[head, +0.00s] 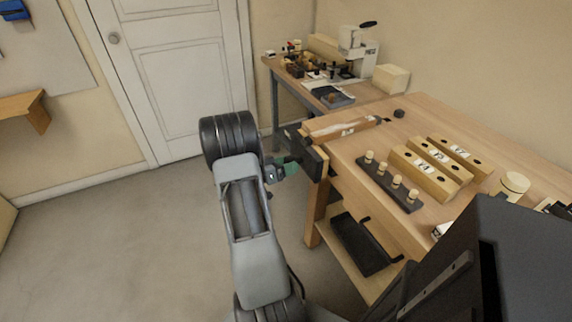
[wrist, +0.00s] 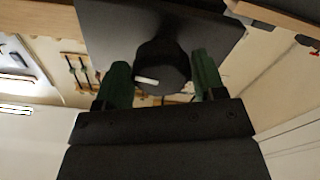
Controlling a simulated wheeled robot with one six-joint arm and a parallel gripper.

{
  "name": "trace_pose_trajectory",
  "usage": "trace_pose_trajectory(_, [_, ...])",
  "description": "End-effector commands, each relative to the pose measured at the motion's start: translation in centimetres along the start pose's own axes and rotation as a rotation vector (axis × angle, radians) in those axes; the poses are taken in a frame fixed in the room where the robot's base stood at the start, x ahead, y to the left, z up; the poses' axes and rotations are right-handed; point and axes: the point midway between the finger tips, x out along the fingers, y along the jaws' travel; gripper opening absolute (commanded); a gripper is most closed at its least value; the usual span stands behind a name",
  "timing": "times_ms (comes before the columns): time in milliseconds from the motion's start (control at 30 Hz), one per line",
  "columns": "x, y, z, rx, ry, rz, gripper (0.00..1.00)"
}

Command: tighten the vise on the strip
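The vise (head: 313,160) is a dark block at the left end of the wooden bench. Its dark round knob (wrist: 162,68), with a short white mark, faces my wrist camera. A long pale strip (head: 345,128) with a white label lies at the bench edge beside the vise; its end at the jaws is hard to make out. My gripper (head: 287,168) is at the outer side of the vise. The dark plate of the vise (wrist: 215,35) is behind the knob.
On the bench are a dark rack with several pegs (head: 390,184), labelled wooden blocks (head: 430,170) and a pale cylinder (head: 515,185). A black tray (head: 360,244) is on the lower shelf. A cluttered side table (head: 330,90) stands behind. Floor left is clear.

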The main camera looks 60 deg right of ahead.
Motion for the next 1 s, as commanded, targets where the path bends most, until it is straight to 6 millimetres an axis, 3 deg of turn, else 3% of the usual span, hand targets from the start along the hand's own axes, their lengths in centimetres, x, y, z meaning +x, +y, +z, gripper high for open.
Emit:
trace_pose_trajectory(267, [-0.01, 0.02, 0.02, 0.0, 0.0, 0.001, 0.38])
trace_pose_trajectory(1000, [0.02, -0.03, 0.33, 0.126, -0.001, 0.002, 0.38])
